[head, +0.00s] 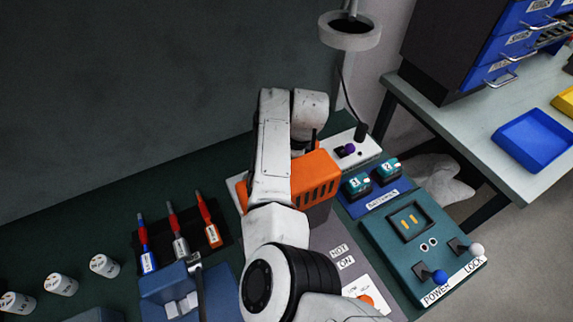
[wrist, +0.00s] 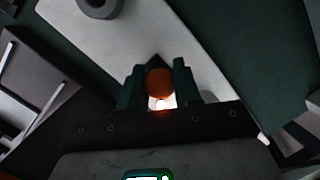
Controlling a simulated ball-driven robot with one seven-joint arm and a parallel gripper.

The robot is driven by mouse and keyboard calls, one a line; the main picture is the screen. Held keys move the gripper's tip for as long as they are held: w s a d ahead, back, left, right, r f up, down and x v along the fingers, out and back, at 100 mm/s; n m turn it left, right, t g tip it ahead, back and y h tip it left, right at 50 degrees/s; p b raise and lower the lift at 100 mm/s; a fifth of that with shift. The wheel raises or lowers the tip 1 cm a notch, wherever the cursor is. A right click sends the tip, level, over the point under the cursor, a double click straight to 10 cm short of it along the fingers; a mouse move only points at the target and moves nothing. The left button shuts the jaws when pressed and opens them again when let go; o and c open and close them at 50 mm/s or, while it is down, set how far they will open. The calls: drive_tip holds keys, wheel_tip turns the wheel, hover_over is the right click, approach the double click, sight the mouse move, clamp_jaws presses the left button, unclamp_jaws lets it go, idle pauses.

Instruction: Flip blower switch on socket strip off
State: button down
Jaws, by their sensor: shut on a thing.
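The white socket strip (head: 372,150) lies along the back of the bench, partly hidden behind my arm in the head view. It also shows as a pale panel in the wrist view (wrist: 195,45). A purple knob (head: 348,149) stands near its right end. In the wrist view my gripper (wrist: 158,78) is shut on a round orange knob (wrist: 159,84), with one dark green finger on each side. A bright glow shows just below the knob. The head view hides my fingertips behind the arm and an orange slotted housing. I cannot read any label on the strip.
A teal power box (head: 395,245) with levers stands nearer. Tools (head: 178,232) lie in a dark tray to the left. A ring-ended fixture (head: 350,30) rises behind the strip.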

drive_tip(key=c, duration=0.8)
unclamp_jaws()
drive_tip(key=v, duration=1.1)
drive_tip(key=shift+b, duration=0.45)
drive_tip(key=shift+a+f, duration=0.1)
